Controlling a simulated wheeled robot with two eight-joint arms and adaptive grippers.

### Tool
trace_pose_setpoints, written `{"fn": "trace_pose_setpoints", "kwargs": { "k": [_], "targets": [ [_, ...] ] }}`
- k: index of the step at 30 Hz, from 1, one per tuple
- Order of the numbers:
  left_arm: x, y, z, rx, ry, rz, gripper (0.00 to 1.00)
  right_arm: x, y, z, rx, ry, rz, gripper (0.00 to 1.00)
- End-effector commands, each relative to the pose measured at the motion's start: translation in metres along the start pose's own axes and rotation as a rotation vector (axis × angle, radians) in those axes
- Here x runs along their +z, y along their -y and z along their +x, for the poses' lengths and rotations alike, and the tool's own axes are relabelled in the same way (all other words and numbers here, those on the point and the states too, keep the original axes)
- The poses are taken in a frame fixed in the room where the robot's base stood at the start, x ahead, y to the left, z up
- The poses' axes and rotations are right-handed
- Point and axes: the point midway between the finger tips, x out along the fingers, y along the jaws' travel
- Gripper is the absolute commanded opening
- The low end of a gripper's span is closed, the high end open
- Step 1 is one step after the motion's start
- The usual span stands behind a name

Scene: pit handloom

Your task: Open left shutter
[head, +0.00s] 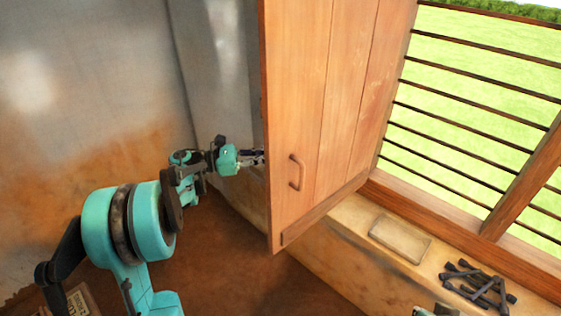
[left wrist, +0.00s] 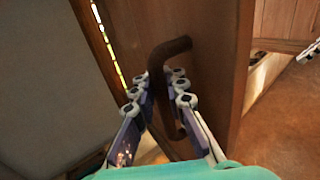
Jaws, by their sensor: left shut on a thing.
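The wooden left shutter (head: 335,110) stands swung away from the barred window, with its lower corner over the floor. A dark curved handle (head: 296,172) shows on its face toward the head camera. My left gripper (head: 258,157) is at the shutter's free edge, mostly hidden behind it. In the left wrist view, the fingers (left wrist: 162,95) of my left gripper are shut around a dark bar handle (left wrist: 172,48) on the shutter's other face (left wrist: 215,60). What seems to be my right gripper (head: 480,285) is low at the right over the sill; its finger gap is unclear.
The window has dark horizontal bars (head: 470,85) and a wooden frame (head: 450,240), with grass outside. A flat pale slab (head: 400,239) lies on the sill. A grey and rust-coloured wall (head: 90,100) is at the left. Brown floor (head: 235,260) is clear below the shutter.

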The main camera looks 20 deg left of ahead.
Motion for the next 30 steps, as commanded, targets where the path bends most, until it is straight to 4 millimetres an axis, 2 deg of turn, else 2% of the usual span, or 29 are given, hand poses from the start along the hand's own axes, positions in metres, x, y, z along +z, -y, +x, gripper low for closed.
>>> {"fn": "trace_pose_setpoints", "kwargs": {
  "k": [13, 14, 15, 16, 25, 30],
  "targets": [
    [0.000, -0.003, -0.003, -0.007, -0.002, 0.000, 0.00, 0.000, 0.000, 0.000, 0.000, 0.000, 0.000, 0.00],
    [0.000, -0.003, -0.003, -0.007, -0.002, 0.000, 0.18, 0.000, 0.000, 0.000, 0.000, 0.000, 0.000, 0.00],
    [0.000, -0.003, -0.003, -0.007, -0.001, 0.000, 0.29, 0.000, 0.000, 0.000, 0.000, 0.000, 0.000, 0.00],
    [0.000, -0.003, -0.003, -0.007, -0.001, 0.000, 0.34, 0.000, 0.000, 0.000, 0.000, 0.000, 0.000, 0.00],
    [0.000, -0.003, -0.003, -0.007, 0.000, 0.000, 0.34, 0.000, 0.000, 0.000, 0.000, 0.000, 0.000, 0.00],
    [0.000, -0.004, -0.019, -0.003, 0.000, 0.000, 0.34, 0.000, 0.000, 0.000, 0.000, 0.000, 0.000, 0.00]
  ]
}}
